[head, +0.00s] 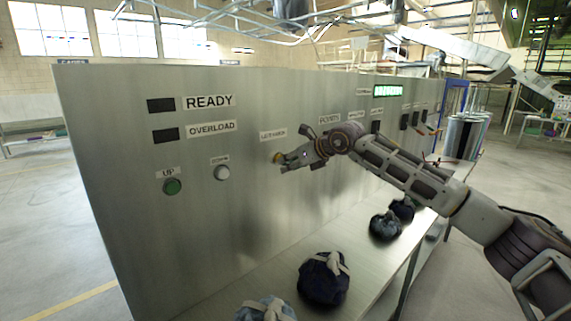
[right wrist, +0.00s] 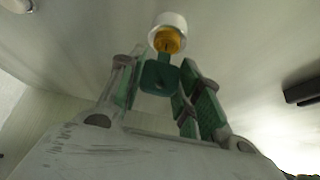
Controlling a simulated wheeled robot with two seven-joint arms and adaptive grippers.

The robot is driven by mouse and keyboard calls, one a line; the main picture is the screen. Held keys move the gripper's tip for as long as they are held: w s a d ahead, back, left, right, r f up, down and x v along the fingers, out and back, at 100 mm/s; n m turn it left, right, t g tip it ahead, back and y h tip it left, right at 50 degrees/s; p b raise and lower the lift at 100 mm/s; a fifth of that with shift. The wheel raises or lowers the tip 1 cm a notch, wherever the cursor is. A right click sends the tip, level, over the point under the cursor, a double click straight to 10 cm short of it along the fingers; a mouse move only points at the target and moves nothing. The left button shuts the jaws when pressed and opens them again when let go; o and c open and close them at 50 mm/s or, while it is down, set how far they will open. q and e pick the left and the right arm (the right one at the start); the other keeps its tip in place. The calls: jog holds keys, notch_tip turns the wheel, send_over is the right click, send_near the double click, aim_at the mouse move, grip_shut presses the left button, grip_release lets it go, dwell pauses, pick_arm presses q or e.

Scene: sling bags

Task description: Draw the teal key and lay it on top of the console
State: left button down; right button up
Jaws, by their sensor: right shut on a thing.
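The teal key (right wrist: 157,77) sits between the fingers of my right gripper (right wrist: 162,72) in the right wrist view. Its thin shank runs up to an orange-yellow lock core (right wrist: 166,41) inside a white collar (right wrist: 168,20) on the panel. How deep the shank sits is hard to tell. In the head view my right gripper (head: 284,162) is at the front face of the console (head: 250,120), under a small label plate, shut on the key at the yellow lock (head: 277,157). The key itself is too small to make out there. My left gripper is not in view.
A green UP button (head: 172,186) and a pale button (head: 222,173) are left of the lock. A shelf (head: 290,258) below the panel holds several tied bags, including a dark blue one (head: 323,283). Dark switches (head: 404,121) are at the panel's far right.

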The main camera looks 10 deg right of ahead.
jog(key=shift+s+d+b, duration=0.55)
jog(key=shift+s+b, duration=0.05)
jog(key=shift+s, duration=0.2)
jog(key=shift+s+d+b, duration=0.5)
jog(key=shift+s+b, duration=0.15)
jog(key=shift+s, duration=0.1)
jog(key=shift+s+d+b, duration=0.55)
jog(key=shift+s+b, duration=0.05)
jog(key=shift+s, duration=0.2)
jog(key=shift+s, duration=0.15)
dwell(0.4)
jog(key=shift+s+d+b, duration=0.55)
jog(key=shift+s+b, duration=0.15)
jog(key=shift+s, duration=0.1)
jog(key=shift+s+d+b, duration=0.55)
jog(key=shift+s+b, duration=0.1)
jog(key=shift+s, duration=0.1)
jog(key=shift+f+n, duration=0.1)
jog(key=shift+n, duration=0.2)
